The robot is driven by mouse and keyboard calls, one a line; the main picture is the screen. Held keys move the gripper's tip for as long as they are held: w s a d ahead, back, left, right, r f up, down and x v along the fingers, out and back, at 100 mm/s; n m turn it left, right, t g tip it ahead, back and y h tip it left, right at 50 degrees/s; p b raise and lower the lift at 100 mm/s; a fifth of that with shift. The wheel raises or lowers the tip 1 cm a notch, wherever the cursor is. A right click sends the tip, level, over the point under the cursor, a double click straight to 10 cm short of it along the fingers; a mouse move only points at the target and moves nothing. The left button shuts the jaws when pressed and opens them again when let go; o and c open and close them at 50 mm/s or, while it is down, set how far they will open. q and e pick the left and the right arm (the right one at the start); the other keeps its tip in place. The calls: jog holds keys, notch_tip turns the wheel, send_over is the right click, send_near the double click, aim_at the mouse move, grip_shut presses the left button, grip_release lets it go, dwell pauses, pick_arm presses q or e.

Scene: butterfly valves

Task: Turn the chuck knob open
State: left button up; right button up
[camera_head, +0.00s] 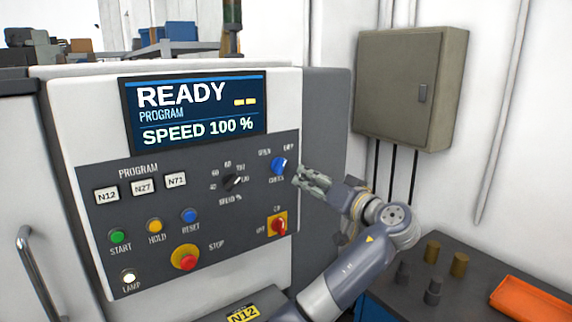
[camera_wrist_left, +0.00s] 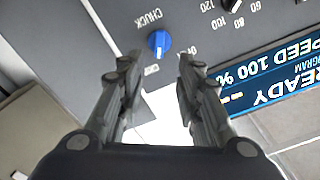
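The chuck knob (camera_head: 279,166) is a blue rotary knob with a white mark, on the right side of the dark control panel (camera_head: 200,262). Small labels sit above it and the word CHUCK below it. In the left wrist view, where the panel appears upside down, the knob (camera_wrist_left: 159,43) lies just beyond the fingertips, between their lines. My left gripper (camera_head: 299,178) is just right of the knob in the head view. Its two fingers (camera_wrist_left: 158,62) are spread apart with nothing between them. The fingers appear apart from the knob. My right gripper is not in view.
A black speed knob (camera_head: 232,183) is left of the chuck knob, and a red switch on a yellow plate (camera_head: 278,226) is below it. The READY screen (camera_head: 195,112) is above. A grey cabinet (camera_head: 405,85) hangs on the wall. A dark table (camera_head: 425,305) with an orange tray (camera_head: 530,303) stands at right.

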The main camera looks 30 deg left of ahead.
aim_at(283, 165)
pick_arm(q)
jog(key=p+x, duration=0.4)
jog(key=x, duration=0.5)
jog(key=shift+w+a+r+p, duration=0.15)
jog(key=shift+a+p, duration=0.15)
jog(key=shift+a, duration=0.05)
jog(key=shift+w+a, duration=0.3)
jog(key=shift+a, duration=0.15)
grip_shut()
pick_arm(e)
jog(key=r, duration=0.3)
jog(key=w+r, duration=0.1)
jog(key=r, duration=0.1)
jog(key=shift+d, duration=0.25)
